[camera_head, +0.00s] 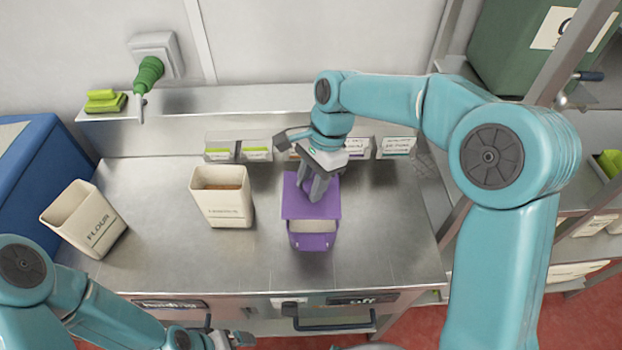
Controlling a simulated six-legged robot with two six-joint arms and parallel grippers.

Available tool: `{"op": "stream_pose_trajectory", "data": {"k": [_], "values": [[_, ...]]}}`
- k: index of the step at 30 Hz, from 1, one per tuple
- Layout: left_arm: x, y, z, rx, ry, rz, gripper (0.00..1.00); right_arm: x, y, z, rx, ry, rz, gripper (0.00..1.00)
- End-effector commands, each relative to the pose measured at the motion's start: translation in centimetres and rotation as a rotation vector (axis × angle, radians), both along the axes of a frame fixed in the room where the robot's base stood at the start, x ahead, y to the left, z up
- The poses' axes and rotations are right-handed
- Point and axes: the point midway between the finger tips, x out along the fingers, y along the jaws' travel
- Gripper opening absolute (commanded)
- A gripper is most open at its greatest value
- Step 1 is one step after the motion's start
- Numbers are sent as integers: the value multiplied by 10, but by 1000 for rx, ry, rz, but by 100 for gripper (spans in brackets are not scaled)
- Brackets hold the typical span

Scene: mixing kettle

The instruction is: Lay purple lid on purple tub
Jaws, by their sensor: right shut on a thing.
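The purple tub (314,242) stands on the steel counter, right of the middle bin, with a pale patch near its top front. The purple lid (297,207) is above the back part of the tub, overlapping it in the view. I cannot tell whether the lid touches the rim. My right gripper (312,192) points down from above and is shut on the lid, hiding part of it. My left arm comes in at the lower left; its gripper (222,340) is cut by the bottom edge, and its jaws do not show clearly.
A cream flour bin (85,222) and a second cream bin (223,200) with brown contents stand left of the tub. Small labelled holders (238,150) line the counter's back. A blue box (40,165) is at far left. The counter right of the tub is clear.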

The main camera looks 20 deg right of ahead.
Motion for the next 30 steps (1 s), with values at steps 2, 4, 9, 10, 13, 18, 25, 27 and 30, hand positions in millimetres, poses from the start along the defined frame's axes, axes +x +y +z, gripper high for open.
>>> {"op": "stream_pose_trajectory", "data": {"k": [2,4,9,10,13,18,25,27,30], "values": [[0,0,-15,0,1,0,100,0,0,-16,0,0,0,0],[0,0,-23,0,1,0,100,1,0,-25,1,0,0,0],[0,0,-23,0,1,0,100,3,1,-26,1,-1,1,0],[0,0,-23,0,0,-1,100,3,1,-26,1,0,1,0],[0,0,-21,0,0,0,100,5,2,-27,0,2,2,0],[0,0,-19,0,0,-1,100,9,4,-31,-1,4,1,0],[0,0,-19,0,0,0,100,9,4,-31,-1,4,1,0],[0,0,-19,0,0,0,100,8,3,-31,-1,4,1,0],[0,0,-19,0,0,0,100,6,2,-31,-1,5,1,0]]}}
